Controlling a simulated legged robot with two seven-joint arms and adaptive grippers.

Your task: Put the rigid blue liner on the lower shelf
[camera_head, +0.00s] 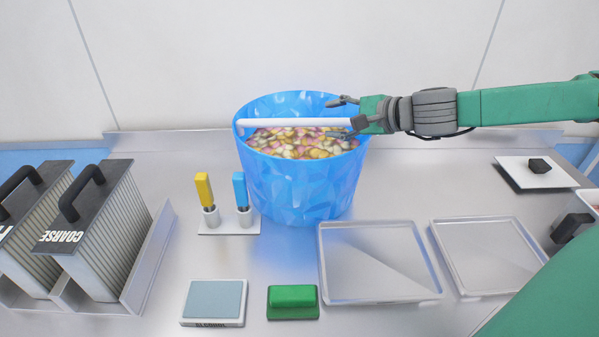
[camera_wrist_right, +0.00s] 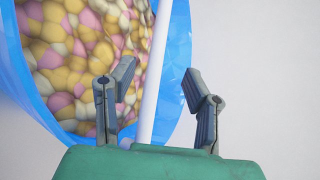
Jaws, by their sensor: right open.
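The blue liner (camera_head: 303,185) is a faceted, bucket-like tub standing upright on the metal counter, filled with pink, yellow and white pieces (camera_head: 305,146). A white bar (camera_head: 290,122) lies across its mouth. My right gripper (camera_head: 340,119) reaches in from the right at the liner's right rim. In the right wrist view, my right gripper (camera_wrist_right: 158,72) is open, with the white bar (camera_wrist_right: 155,80) running between its fingers. The liner's blue rim (camera_wrist_right: 180,65) is close behind them. No lower shelf can be made out. My left gripper is out of view.
Two empty metal trays (camera_head: 378,262) (camera_head: 487,256) lie right of the liner. A holder with yellow (camera_head: 204,189) and blue-handled (camera_head: 240,190) tools stands left. Black-handled ribbed units (camera_head: 105,235) are far left. A green block (camera_head: 292,302) and a grey-blue pad (camera_head: 214,299) lie in front.

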